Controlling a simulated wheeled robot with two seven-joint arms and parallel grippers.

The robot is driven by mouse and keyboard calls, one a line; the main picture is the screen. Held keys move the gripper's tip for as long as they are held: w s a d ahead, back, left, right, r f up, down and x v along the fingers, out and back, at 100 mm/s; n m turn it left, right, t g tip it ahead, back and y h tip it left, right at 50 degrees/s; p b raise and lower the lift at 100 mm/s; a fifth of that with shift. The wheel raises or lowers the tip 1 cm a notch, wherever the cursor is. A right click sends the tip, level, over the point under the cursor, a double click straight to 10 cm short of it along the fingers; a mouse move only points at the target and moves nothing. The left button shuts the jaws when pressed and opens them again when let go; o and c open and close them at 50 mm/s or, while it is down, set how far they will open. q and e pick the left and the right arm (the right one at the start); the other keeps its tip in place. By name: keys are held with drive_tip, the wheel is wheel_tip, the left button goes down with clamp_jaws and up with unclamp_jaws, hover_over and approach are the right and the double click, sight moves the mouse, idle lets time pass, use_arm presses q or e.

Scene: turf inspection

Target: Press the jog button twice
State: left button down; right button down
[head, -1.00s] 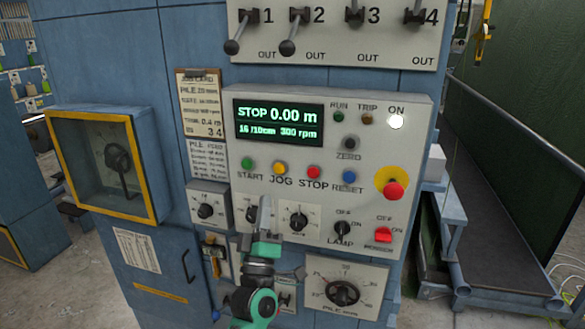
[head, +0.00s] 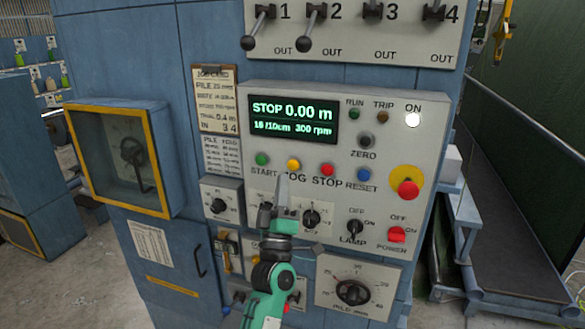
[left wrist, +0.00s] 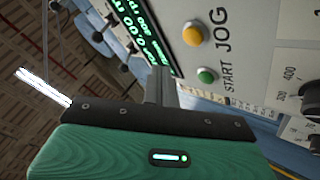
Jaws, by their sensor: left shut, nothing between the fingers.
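The yellow jog button (head: 294,164) sits on the grey control panel, above the word JOG and between the green start button (head: 262,159) and the red stop button (head: 327,170). In the left wrist view the jog button (left wrist: 193,35) is in plain sight above the green button (left wrist: 206,75). My left gripper (head: 282,180) is shut and empty, pointing up just below the jog button and covering part of the JOG label. In the left wrist view its fingers (left wrist: 160,80) stand left of the button. I cannot tell whether it touches the panel. My right gripper is not in view.
The lit display (head: 292,119) reads STOP 0.00 m and 300 rpm. A blue reset button (head: 364,174), a red emergency knob (head: 408,188) and a red power switch (head: 397,234) lie to the right. Levers (head: 308,44) stick out above the panel. Dials sit below the buttons.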

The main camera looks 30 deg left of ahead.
use_arm(q)
drive_tip(key=shift+w+a+b, duration=0.15)
drive_tip(key=shift+w+a, duration=0.1)
drive_tip(key=shift+w, duration=0.75)
drive_tip(key=shift+w+a+b, duration=0.15)
drive_tip(key=shift+w+a, duration=0.1)
drive_tip(key=shift+w, duration=0.75)
drive_tip(key=shift+w, duration=0.2)
idle(0.4)
drive_tip(key=shift+w+a, duration=0.1)
drive_tip(key=shift+w, duration=0.1)
drive_tip(key=shift+w+a, duration=0.1)
drive_tip(key=shift+w, duration=0.4)
idle(0.7)
drive_tip(key=shift+s, duration=0.15)
drive_tip(key=shift+s+d, duration=0.2)
drive_tip(key=shift+s, duration=0.55)
drive_tip(key=shift+s+d+p, duration=0.15)
drive_tip(key=shift+s+d, duration=0.05)
drive_tip(key=shift+s, duration=0.6)
drive_tip(key=shift+s+d+p, duration=0.1)
drive_tip(key=shift+s+d, duration=0.1)
drive_tip(key=shift+s, duration=0.65)
drive_tip(key=shift+s+d+p, duration=0.15)
drive_tip(key=shift+s+d, duration=0.05)
drive_tip(key=shift+s, duration=0.6)
idle(0.7)
